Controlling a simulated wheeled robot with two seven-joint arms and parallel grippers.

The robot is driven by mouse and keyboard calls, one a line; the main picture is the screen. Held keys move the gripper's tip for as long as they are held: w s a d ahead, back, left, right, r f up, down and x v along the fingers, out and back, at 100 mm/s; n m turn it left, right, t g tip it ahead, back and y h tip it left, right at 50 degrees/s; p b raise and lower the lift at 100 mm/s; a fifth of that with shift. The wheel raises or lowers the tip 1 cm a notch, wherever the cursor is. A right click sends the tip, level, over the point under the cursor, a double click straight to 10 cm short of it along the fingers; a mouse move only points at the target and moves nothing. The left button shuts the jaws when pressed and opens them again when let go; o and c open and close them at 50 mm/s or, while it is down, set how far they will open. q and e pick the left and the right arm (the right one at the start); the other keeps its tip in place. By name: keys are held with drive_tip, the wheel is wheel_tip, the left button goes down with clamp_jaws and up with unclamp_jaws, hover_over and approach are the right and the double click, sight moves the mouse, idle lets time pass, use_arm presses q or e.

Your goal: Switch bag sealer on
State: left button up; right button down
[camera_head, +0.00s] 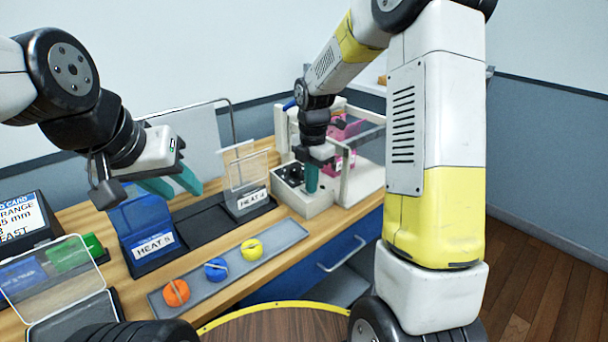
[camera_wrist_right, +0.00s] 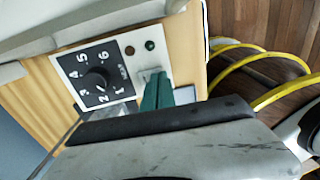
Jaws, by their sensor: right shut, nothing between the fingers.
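The bag sealer (camera_head: 318,204) is a white machine on the bench, with a black dial on its control panel. In the right wrist view the panel (camera_wrist_right: 68,64) shows a knob (camera_wrist_right: 95,80) in a numbered dial, a small reddish round part (camera_wrist_right: 130,50) and a dark round part (camera_wrist_right: 150,45). A pale switch-like part (camera_wrist_right: 149,74) lies at my fingertips and is partly hidden by them. My right gripper (camera_head: 311,190) is shut and empty, its teal fingers (camera_wrist_right: 153,84) at the panel; touch cannot be told. My left gripper (camera_head: 185,192) is open and empty above the bench.
A grey tray (camera_head: 208,284) holds orange, blue and yellow round pieces at the bench's front. Holders labelled HEAT 5 (camera_head: 153,248) and HEAT 4 (camera_head: 252,200) stand behind it. A card display (camera_head: 20,220) is at left. Pink items (camera_head: 345,160) sit behind the sealer's panel.

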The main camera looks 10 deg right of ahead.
drive_tip(key=shift+f, duration=0.1)
drive_tip(key=shift+s+f, duration=0.1)
drive_tip(key=shift+f, duration=0.05)
idle(0.3)
drive_tip(key=shift+w+a+r, duration=0.25)
drive_tip(key=shift+w+a, duration=0.1)
drive_tip(key=shift+w, duration=0.3)
drive_tip(key=shift+r, duration=0.15)
